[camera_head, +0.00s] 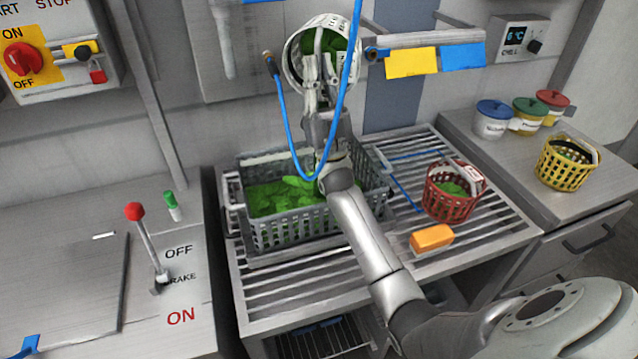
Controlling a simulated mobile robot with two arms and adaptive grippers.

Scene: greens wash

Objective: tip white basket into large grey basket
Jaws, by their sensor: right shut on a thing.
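The white basket (293,62) is in the air at the top middle, in front of the back wall. It is tilted, and green leaves show inside it. My right gripper (322,78) is shut on the white basket, and its fingers cover part of it. The large grey basket (272,233) stands on the slatted table below, with green leaves in it. My right arm passes over its right part and hides some of it. My left gripper is not in view.
A blue hose (281,112) loops down in front of my right arm. A red basket (450,205) with greens and an orange block (431,240) are on the slatted table (290,311). A yellow basket (566,165) and lidded pots stand on the right counter. A red-knobbed lever (148,245) rises at left.

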